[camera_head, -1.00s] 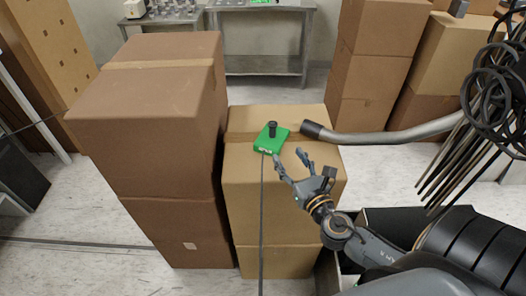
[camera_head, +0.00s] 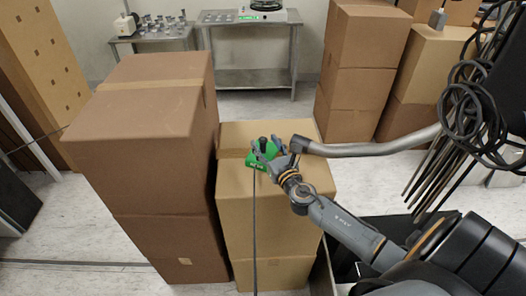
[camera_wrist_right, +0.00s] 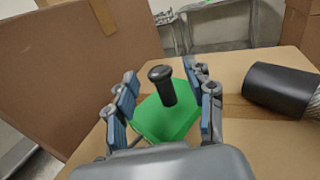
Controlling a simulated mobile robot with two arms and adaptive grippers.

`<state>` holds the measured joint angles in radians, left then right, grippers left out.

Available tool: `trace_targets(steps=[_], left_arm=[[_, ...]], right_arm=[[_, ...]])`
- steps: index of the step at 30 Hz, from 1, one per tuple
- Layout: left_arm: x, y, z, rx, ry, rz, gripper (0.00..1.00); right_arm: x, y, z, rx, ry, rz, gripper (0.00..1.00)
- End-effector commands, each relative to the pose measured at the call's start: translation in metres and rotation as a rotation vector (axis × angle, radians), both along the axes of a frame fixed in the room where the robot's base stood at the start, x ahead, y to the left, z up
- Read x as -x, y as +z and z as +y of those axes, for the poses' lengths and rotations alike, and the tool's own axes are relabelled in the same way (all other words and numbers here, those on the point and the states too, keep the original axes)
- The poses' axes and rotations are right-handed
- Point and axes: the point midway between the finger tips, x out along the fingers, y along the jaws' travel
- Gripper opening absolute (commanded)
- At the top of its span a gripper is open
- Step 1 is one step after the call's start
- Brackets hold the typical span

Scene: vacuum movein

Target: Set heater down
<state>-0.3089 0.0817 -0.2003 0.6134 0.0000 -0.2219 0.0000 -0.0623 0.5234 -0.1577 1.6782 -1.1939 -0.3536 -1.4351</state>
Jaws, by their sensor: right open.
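A flat green unit (camera_head: 256,164) with an upright black knob lies on the top of the middle cardboard box (camera_head: 235,181). A thin dark cord hangs from it down the box front. My right gripper (camera_head: 269,149) is open at the unit. In the right wrist view its fingers (camera_wrist_right: 160,78) stand on either side of the black knob (camera_wrist_right: 166,90), with visible gaps. The green top (camera_wrist_right: 170,125) shows between the fingers. A green-fronted device (camera_head: 250,15) with a dark top sits on the back table. I cannot tell which green item is the heater. My left gripper is not in view.
A taller brown box stack (camera_head: 150,110) stands close on the left. A grey tube (camera_head: 375,148) with a black end lies at the right of the unit. More boxes (camera_head: 365,60) stand back right. The floor between the boxes and back table is clear.

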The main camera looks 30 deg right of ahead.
Motion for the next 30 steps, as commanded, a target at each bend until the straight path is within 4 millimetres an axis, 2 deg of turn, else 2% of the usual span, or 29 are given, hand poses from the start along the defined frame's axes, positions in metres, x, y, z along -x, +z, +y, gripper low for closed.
trace_targets(steps=[1,5,13,21,30], left_arm=[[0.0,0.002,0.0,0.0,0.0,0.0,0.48],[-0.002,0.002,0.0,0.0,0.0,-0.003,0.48],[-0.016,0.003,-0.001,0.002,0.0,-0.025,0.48],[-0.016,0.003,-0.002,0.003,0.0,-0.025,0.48],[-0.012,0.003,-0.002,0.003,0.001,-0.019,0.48]], right_arm=[[-0.008,0.001,-0.002,-0.001,-0.002,-0.001,0.54],[-0.021,0.0,-0.004,-0.001,0.0,0.0,0.54],[-0.023,0.0,-0.004,0.0,0.001,0.001,0.54],[-0.023,0.0,-0.004,0.0,0.0,0.001,0.0],[-0.023,0.001,-0.004,0.0,0.0,-0.001,0.0]])
